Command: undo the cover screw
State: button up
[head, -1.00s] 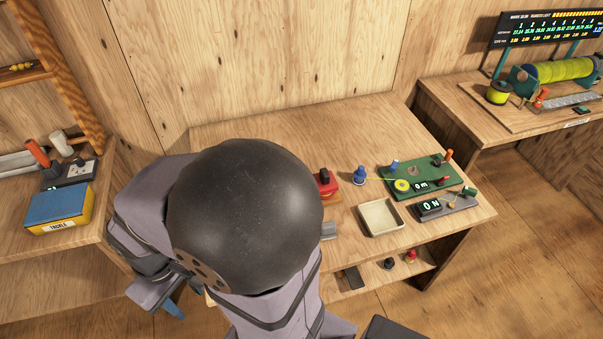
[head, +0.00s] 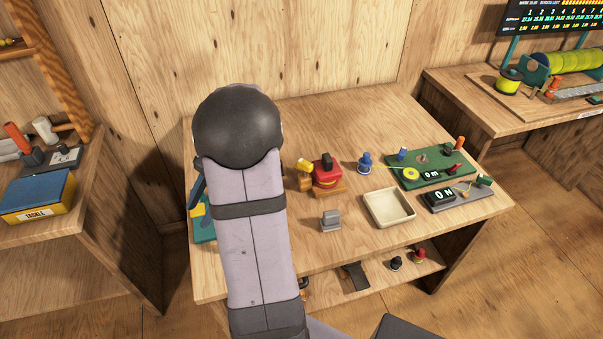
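No cover screw can be made out in the head view. My arm's dark round joint and pale link cover the left part of the bench. A dark blue slanted piece (head: 198,184), perhaps part of my gripper, shows just left of the arm; its fingertips are hidden. Below it are a yellow piece (head: 197,210) and the edge of a green base (head: 204,232), both mostly hidden by my arm. A red reel-like thing (head: 327,172) with a yellow part stands on a wooden block right of the arm.
A grey block (head: 330,220), an empty cream tray (head: 389,209), a blue knobbed piece (head: 366,163), a green board (head: 430,168) and a dark switch box (head: 440,197) are on the bench (head: 345,118). A tackle box (head: 38,197) sits on the left bench. The bench's back middle is clear.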

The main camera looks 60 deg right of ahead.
jog(key=s+d+f+m+t+h+b, duration=0.15)
jog(key=d+m, duration=0.25)
jog(key=d, duration=0.4)
jog(key=s+d+f+m+t+b, duration=0.2)
jog(key=d+f+m+t+b, duration=0.15)
jog(key=d, duration=0.55)
jog(key=m+t+h+b, duration=0.4)
jog(key=m+h+b, duration=0.1)
jog(key=m, duration=0.4)
send_near(302, 161)
jog(key=w, duration=0.3)
jog(key=shift+s+f+p+x, duration=0.15)
jog(key=shift+p+x, duration=0.2)
jog(key=shift+x, duration=0.9)
jog(key=shift+f+p+x, duration=0.2)
jog(key=shift+p+x, duration=0.2)
jog(key=shift+x, duration=0.85)
jog(key=shift+s+f+p+x, duration=0.15)
jog(key=shift+p+x, duration=0.2)
jog(key=shift+x, duration=0.9)
jog(key=shift+d, duration=0.2)
grip_shut()
